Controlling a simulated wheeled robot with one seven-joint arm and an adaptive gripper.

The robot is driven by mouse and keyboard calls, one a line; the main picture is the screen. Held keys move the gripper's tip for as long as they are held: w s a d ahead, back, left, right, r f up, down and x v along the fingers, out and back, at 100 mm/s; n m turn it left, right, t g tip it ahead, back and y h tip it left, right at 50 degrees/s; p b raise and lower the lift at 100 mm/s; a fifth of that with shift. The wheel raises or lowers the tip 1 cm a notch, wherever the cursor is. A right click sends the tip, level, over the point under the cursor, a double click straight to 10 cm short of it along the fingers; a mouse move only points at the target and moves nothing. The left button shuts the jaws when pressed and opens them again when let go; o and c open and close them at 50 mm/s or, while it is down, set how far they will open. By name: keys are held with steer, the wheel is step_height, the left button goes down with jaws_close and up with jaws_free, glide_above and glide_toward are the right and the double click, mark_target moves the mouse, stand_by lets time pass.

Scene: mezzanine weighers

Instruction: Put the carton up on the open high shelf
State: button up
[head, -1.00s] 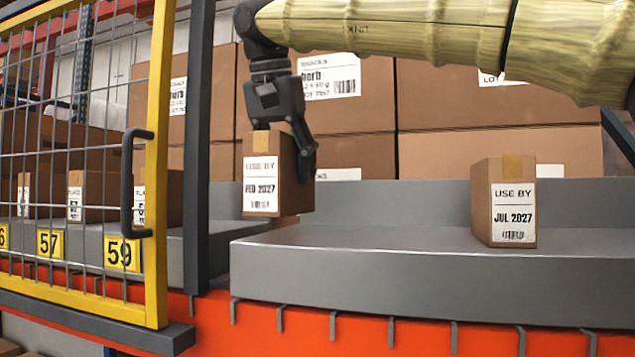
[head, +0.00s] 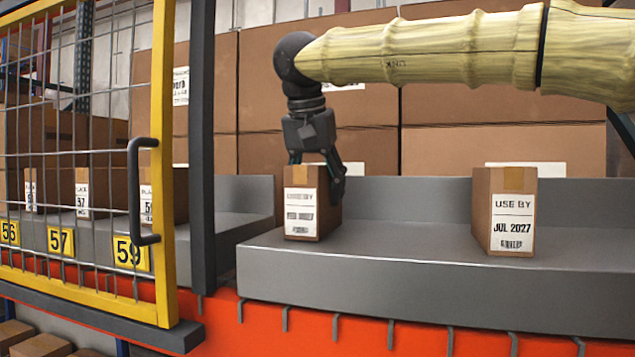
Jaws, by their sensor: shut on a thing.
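A small brown carton (head: 329,217) with a white USE BY label is at the left end of the grey shelf. My gripper (head: 322,178) is above it, with its fingers down around the carton's upper part, shut on it. The carton is upright and at the shelf surface; I cannot tell whether its base bears on it. The open shelf (head: 430,285) is a grey raised tray with a back wall, above an orange beam. Its label's date is too blurred to read now.
A second carton (head: 503,210), labelled JUL 2027, stands on the shelf at right. A yellow-framed mesh gate (head: 163,180) and a dark post (head: 201,150) stand at left, with several cartons behind the mesh. Large boxes (head: 500,90) fill the back. The shelf between the two cartons is clear.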

steer(key=shift+s+f, duration=0.1)
steer(key=shift+s, duration=0.05)
steer(key=o, duration=1.4)
steer(key=b+v, duration=0.4)
steer(key=v, duration=0.8)
